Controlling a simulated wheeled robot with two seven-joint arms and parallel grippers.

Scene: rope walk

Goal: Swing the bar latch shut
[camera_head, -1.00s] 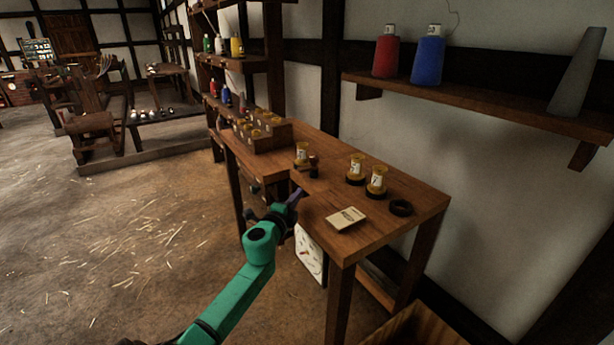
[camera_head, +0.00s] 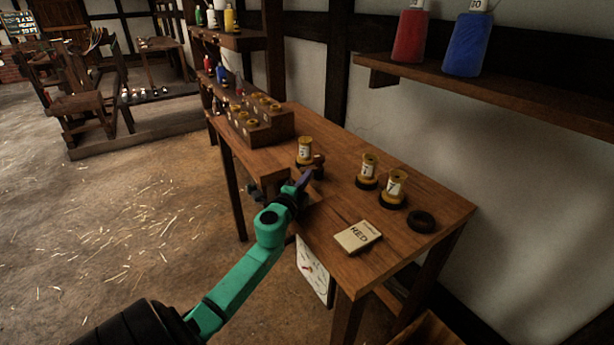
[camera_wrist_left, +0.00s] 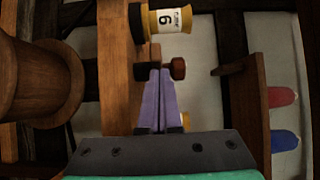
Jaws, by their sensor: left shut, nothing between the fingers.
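A small brown wooden piece with a dark round knob, which looks like the bar latch (camera_head: 319,161), sits at the near table edge beside a yellow spool. In the left wrist view the latch's reddish-brown knob (camera_wrist_left: 178,68) is just right of my fingertips. My left gripper (camera_head: 306,176) has its purple fingers shut with nothing between them. In the left wrist view the shut fingers (camera_wrist_left: 159,73) reach up to the wooden piece; I cannot tell whether they touch it. The fingers hide part of the latch. My right gripper is in neither view.
The wooden table (camera_head: 330,205) carries several spools, a tan card marked RED (camera_head: 358,237), a black ring (camera_head: 421,222) and a spool rack (camera_head: 262,128). A yellow spool (camera_head: 305,151) stands close to the latch. A wall shelf (camera_head: 480,90) is at the right.

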